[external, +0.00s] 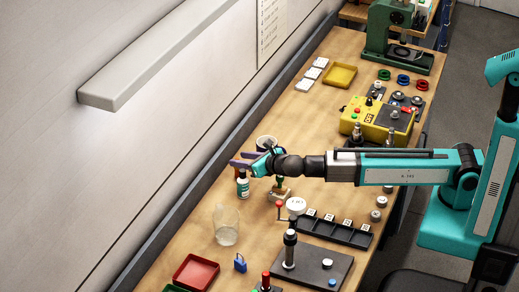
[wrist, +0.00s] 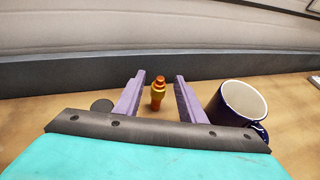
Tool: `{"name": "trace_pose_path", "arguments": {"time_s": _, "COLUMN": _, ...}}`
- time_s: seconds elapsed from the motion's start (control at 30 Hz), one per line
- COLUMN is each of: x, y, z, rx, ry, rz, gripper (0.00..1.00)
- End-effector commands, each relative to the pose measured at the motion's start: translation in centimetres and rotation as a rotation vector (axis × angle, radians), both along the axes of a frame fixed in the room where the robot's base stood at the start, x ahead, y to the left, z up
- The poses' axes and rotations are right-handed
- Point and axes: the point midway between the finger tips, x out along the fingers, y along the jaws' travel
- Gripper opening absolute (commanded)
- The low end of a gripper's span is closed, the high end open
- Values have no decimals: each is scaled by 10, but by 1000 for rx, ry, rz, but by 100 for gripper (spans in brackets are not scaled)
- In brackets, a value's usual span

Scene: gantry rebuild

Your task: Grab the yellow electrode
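The yellow electrode (wrist: 158,97) is a small orange-gold upright piece with a narrower top. In the wrist view it stands on the wooden bench, between my two purple fingers and near their tips, with a gap on both sides. My gripper (wrist: 160,78) is open and empty. In the external view my gripper (external: 240,159) reaches across the bench toward the wall side, beside a small bottle. I cannot make out the electrode in the external view. Whether the fingers are low enough to surround it is hard to tell.
A dark blue mug (wrist: 240,102) stands close to the right finger. A round dark top (wrist: 102,105) shows just left of the left finger. The white-labelled bottle (external: 243,185) stands by my gripper. A dark ledge (wrist: 75,74) runs along the wall behind.

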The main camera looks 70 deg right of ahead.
Motion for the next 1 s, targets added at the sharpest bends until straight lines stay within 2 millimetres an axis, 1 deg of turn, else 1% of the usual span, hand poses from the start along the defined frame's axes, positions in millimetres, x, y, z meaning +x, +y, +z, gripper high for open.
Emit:
{"name": "trace_pose_path", "arguments": {"time_s": 0.43, "x": 0, "y": 0, "z": 0, "rx": 0, "ry": 0, "rz": 0, "gripper": 37}}
{"name": "trace_pose_path", "arguments": {"time_s": 0.47, "x": 0, "y": 0, "z": 0, "rx": 0, "ry": 0, "rz": 0, "gripper": 35}}
{"name": "trace_pose_path", "arguments": {"time_s": 0.6, "x": 0, "y": 0, "z": 0, "rx": 0, "ry": 0, "rz": 0, "gripper": 11}}
{"name": "trace_pose_path", "arguments": {"time_s": 0.67, "x": 0, "y": 0, "z": 0, "rx": 0, "ry": 0, "rz": 0, "gripper": 1}}
{"name": "trace_pose_path", "arguments": {"time_s": 0.7, "x": 0, "y": 0, "z": 0, "rx": 0, "ry": 0, "rz": 0, "gripper": 0}}
{"name": "trace_pose_path", "arguments": {"time_s": 1.0, "x": 0, "y": 0, "z": 1, "rx": 0, "ry": -1, "rz": 0, "gripper": 0}}
